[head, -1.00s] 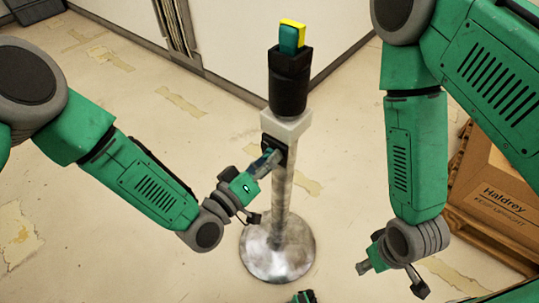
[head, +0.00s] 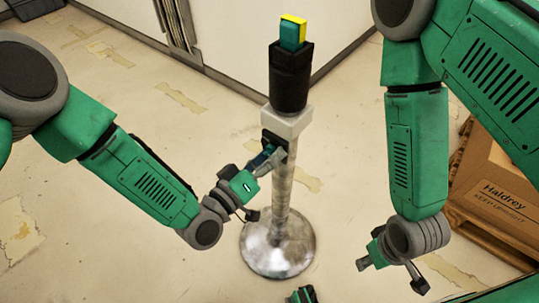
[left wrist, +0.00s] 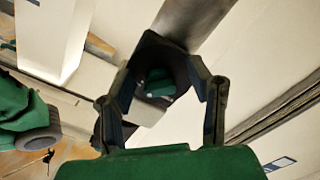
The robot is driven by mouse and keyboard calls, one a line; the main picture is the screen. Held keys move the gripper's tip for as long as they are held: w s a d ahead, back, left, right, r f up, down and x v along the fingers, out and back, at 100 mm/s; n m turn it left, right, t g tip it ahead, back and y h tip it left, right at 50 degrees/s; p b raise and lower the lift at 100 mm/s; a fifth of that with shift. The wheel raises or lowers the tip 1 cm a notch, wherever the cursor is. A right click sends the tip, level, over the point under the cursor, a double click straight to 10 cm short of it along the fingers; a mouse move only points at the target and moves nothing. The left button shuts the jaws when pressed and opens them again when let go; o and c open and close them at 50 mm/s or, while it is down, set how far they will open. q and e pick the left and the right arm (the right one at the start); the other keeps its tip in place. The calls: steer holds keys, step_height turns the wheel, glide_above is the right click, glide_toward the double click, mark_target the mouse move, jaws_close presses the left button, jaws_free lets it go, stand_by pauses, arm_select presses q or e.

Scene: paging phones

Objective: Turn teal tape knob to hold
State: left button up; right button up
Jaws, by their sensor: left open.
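A post stand (head: 281,190) rises from a round metal base, with a pale block (head: 287,122) near its top. A dark panel (head: 272,140) is on the left side of that block. My left gripper (head: 268,157) is right at this panel. In the left wrist view my left gripper (left wrist: 163,85) is open, its two fingers on either side of a dark round shape. A small teal piece, probably the taped knob (left wrist: 157,83), shows between the fingers; contact and its pointer setting cannot be made out. My right gripper (head: 388,268) hangs low at the right, away from the stand; its jaws are unclear.
A black holder (head: 290,80) with a teal and yellow block (head: 292,32) tops the post. The round base (head: 277,245) stands on a worn floor. A cardboard box (head: 497,195) on a pallet is at the right. Pale walls stand behind.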

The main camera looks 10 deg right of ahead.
arm_select(q)
steer(key=v, duration=1.2)
steer(key=shift+f, duration=0.1)
steer(key=s+a+f+g+y+p, duration=0.2)
steer(key=s+a+f+g+y, duration=0.3)
steer(key=a, duration=0.5)
steer(key=s+a+f+g+y+p, duration=0.25)
steer(key=s+a+f+y, duration=0.3)
steer(key=a, duration=0.45)
steer(key=s+a+n+g+y, duration=0.1)
steer(key=s+a+g+y, duration=0.2)
steer(key=s+a, duration=0.3)
steer(key=shift+a+r+y, duration=0.35)
steer(key=shift+a+r, duration=0.15)
steer(key=shift+a, duration=0.6)
